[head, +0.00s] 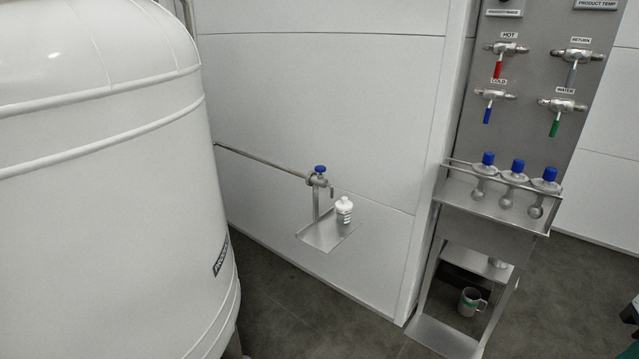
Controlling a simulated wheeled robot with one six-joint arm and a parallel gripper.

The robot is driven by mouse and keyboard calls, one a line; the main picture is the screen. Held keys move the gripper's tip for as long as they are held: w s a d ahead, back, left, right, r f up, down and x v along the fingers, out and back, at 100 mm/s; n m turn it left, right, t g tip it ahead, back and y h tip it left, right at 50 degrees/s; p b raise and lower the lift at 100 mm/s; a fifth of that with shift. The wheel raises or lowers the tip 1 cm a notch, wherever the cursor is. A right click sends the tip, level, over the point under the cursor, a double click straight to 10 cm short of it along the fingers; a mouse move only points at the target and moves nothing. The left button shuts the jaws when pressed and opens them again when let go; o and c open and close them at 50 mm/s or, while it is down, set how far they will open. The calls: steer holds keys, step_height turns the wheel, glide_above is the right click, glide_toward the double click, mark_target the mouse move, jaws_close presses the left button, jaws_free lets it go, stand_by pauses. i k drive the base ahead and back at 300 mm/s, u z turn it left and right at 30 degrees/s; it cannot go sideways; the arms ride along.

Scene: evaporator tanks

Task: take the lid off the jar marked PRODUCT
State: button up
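A small white jar (344,216) with a white lid (344,203) on it stands upright on a small metal shelf (319,238) fixed at the wall. A dark-lettered label shows on the jar's front, but it is too small to read. A tap (319,181) with a blue handle is just left of the jar and above the shelf, with its spout close to the jar. My gripper is not in view.
A large white tank (100,200) fills the left. At right stands a steel panel with colored valves (498,68) and a rack (497,193) of several blue-capped flasks. A mug (470,302) sits low beneath. Dark floor (300,310) is open between. Dark parts show at the right edge.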

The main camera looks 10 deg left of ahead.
mark_target(345, 205)
steer(key=u, duration=0.25)
steer(key=i, duration=1.6)
steer(key=u, duration=0.2)
